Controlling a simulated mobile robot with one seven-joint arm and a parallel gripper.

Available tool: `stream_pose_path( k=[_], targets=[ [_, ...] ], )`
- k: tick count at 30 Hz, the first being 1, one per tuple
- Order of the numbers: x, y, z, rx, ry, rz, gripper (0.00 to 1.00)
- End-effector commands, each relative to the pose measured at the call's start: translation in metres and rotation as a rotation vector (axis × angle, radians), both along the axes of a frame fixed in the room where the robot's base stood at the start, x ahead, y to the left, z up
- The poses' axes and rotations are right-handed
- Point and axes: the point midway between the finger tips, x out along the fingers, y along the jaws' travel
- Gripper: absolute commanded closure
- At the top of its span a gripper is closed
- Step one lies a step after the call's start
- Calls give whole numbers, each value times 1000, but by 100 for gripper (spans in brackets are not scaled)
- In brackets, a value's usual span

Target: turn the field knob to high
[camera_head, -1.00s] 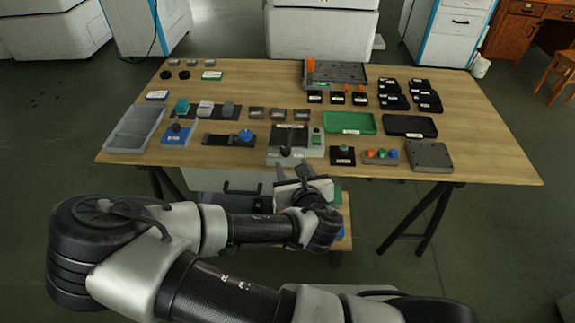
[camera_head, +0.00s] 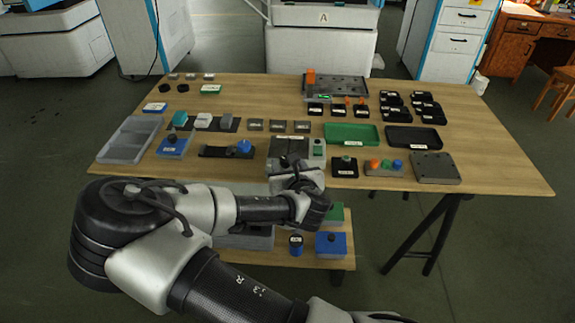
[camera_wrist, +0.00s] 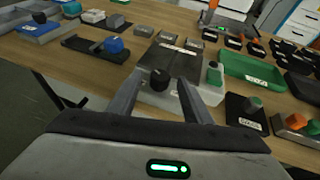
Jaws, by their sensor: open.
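A black knob (camera_wrist: 160,78) stands on the sloping front of a grey box with a white label strip; the label is too small to read. In the wrist view it shows between the two fingers of my gripper (camera_wrist: 160,82), which is open and empty. I cannot tell whether a finger touches the knob. In the head view the grey box (camera_head: 289,146) is at the table's front edge, and my gripper (camera_head: 291,166) is over its near end, hiding the knob. The knob's pointer setting cannot be read.
A green-topped switch (camera_wrist: 215,74) is just right of the knob. A slide with a blue knob (camera_head: 243,146) is to the left. A green tray (camera_head: 352,143) lies behind right. The lower shelf (camera_head: 322,262) holds several items.

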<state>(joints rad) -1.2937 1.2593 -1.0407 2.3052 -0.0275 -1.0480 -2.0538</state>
Motion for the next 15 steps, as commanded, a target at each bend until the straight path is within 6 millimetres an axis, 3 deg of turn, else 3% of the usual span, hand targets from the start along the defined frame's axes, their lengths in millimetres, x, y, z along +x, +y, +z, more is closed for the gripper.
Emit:
stream_pose_path(
  k=[2,9,15],
  targets=[
    [0,0,0,0,0,0,55],
    [0,0,0,0,0,0,94],
    [-1,1,0,0,-1,-8,96]
  ],
)
